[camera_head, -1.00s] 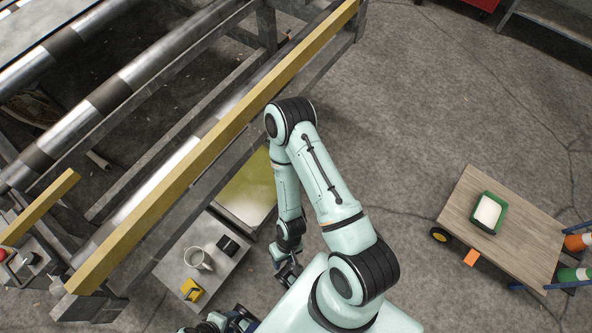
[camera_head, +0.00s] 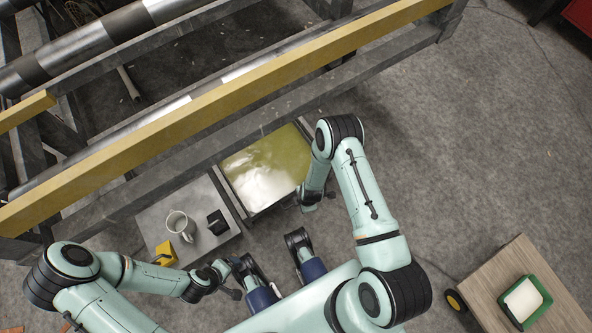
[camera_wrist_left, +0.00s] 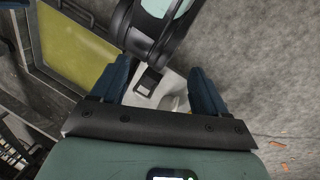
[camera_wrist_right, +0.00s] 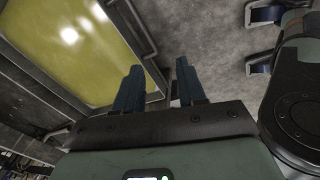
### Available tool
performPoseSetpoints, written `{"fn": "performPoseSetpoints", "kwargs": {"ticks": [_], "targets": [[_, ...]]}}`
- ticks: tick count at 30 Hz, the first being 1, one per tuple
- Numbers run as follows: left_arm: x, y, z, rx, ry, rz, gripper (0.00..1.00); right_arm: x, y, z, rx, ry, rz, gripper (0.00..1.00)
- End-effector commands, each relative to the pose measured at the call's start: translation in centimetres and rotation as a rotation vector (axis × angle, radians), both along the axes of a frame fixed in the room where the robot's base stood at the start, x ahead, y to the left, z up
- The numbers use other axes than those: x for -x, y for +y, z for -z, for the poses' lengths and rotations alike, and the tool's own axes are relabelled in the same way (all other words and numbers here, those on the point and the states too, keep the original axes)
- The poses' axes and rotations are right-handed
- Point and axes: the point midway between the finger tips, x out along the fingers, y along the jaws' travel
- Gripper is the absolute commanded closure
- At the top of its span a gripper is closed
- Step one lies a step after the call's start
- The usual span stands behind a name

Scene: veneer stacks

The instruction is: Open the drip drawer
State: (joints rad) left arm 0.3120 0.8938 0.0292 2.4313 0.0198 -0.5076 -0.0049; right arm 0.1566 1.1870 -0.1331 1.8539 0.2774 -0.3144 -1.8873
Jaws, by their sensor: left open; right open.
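A grey platform (camera_head: 158,218) left of the drawer bears a mug (camera_head: 180,225), a black box (camera_head: 217,222) and a yellow block (camera_head: 166,252). A yellow machine rail (camera_head: 190,120) runs above. A wooden cart (camera_head: 490,290) with a green tray (camera_head: 526,301) stands lower right. Floor right of the drawer is clear.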

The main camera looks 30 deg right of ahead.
Motion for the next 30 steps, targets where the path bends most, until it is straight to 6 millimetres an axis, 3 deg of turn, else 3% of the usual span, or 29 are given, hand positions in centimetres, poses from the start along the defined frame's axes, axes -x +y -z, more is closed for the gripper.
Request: {"fn": "performPoseSetpoints", "kwargs": {"ticks": [1, 7, 14, 23, 30], "targets": [[-0.3, 0.2, 1.4, -0.004, -0.007, -0.004, 0.26, -0.9, -0.1, 1.8, 0.022, -0.015, -0.082, 0.6], [-1.1, 0.5, 2.6, -0.012, -0.027, -0.012, 0.26, -2.9, -0.6, 3.8, 0.078, -0.05, -0.274, 0.6], [-2.4, 1.1, 3.6, -0.028, -0.061, -0.025, 0.26, -3.5, -0.6, 6.3, 0.084, -0.053, -0.297, 0.6], [-5.9, 3.0, 6.3, -0.075, -0.151, -0.063, 0.26, -4.6, -0.5, 12.8, 0.082, -0.052, -0.294, 0.6], [-3.7, 3.5, 8.7, -0.08, -0.076, -0.067, 0.26, -5.3, -0.5, 16.0, 0.084, -0.053, -0.295, 0.6]]}}
